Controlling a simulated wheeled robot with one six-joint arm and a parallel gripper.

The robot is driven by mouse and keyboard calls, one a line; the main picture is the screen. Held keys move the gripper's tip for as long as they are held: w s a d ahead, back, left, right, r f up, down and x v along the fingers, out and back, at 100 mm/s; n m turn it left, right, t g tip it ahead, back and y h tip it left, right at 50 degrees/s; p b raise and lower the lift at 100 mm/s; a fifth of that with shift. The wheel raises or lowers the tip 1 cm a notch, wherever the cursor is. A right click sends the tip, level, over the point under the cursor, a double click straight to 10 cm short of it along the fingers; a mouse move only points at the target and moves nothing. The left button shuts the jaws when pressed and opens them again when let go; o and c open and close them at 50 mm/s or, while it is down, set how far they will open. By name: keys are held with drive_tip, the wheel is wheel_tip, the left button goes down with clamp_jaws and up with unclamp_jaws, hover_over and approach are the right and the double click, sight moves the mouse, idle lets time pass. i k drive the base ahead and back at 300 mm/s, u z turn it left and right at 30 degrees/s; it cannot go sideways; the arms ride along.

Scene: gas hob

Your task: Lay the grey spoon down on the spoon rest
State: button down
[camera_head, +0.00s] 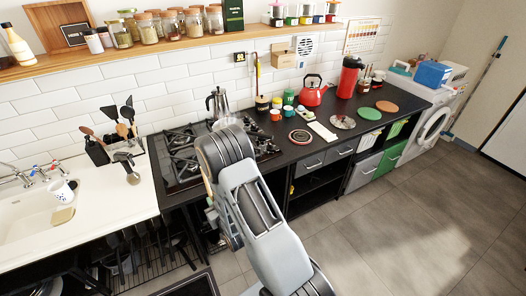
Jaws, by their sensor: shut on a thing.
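My arm reaches up from the bottom centre in front of the gas hob (182,160). My gripper is hidden behind the arm, so its jaws and anything in them do not show. I cannot make out the grey spoon for certain. A grey spoon-like utensil (133,178) shows at the left of the hob, by the white counter. A pale oblong piece (322,131) lies flat on the black worktop right of the hob; I cannot tell whether it is the spoon rest.
A moka pot (218,103) stands at the back of the hob. A red kettle (312,92), a round dark trivet (301,137) and a red flask (349,78) stand on the worktop. A utensil holder (97,152) and sink (28,212) are left. A jar shelf (160,48) runs above.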

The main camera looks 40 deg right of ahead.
sight(321, 129)
drive_tip(key=z, duration=3.35)
drive_tip(key=k, duration=1.55)
drive_tip(key=u, duration=1.2)
drive_tip(key=i, duration=1.7)
